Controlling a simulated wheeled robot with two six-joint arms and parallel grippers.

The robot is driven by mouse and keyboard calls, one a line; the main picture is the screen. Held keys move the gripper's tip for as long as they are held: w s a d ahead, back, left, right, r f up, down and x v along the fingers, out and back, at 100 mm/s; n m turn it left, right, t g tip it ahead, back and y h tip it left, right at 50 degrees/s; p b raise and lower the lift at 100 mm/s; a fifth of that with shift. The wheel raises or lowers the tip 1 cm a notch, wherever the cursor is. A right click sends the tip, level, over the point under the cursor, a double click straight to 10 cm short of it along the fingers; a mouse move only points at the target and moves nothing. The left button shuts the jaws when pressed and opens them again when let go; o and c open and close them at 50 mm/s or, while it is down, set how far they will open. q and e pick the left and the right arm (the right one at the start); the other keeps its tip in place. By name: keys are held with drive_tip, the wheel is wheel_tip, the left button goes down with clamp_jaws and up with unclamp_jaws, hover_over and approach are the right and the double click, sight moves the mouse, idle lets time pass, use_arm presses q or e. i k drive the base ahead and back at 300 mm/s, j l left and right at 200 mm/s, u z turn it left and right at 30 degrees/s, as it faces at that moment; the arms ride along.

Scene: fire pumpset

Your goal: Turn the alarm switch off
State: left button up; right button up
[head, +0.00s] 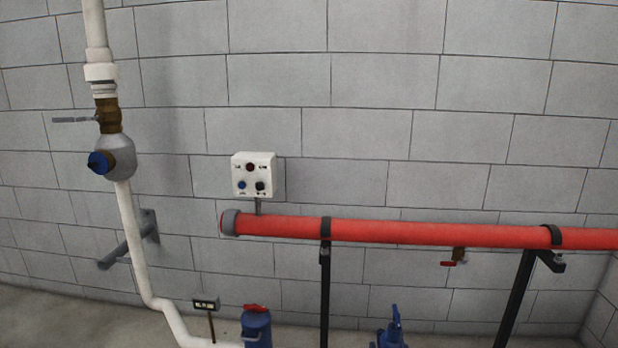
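A small white control box (254,175) is mounted on the grey block wall, just above the left end of the red pipe. Its face has a dark red round part (250,167) at the top, a blue knob (242,185) at lower left and a black knob (260,186) at lower right. Small labels beside them are too small to read, so I cannot tell which is the alarm switch or its position. Neither of my grippers shows in the head view.
A red pipe (420,233) runs right on black supports (325,290). A white pipe (133,235) with a brass valve (109,116) stands at left. Blue equipment (256,328) with a red handle and another blue part (391,332) stand low. The wall around the box is clear.

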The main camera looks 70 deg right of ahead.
sight(260, 187)
drive_tip(key=z, duration=1.9)
drive_tip(key=i+l+z, duration=0.15)
drive_tip(key=i+l, duration=0.3)
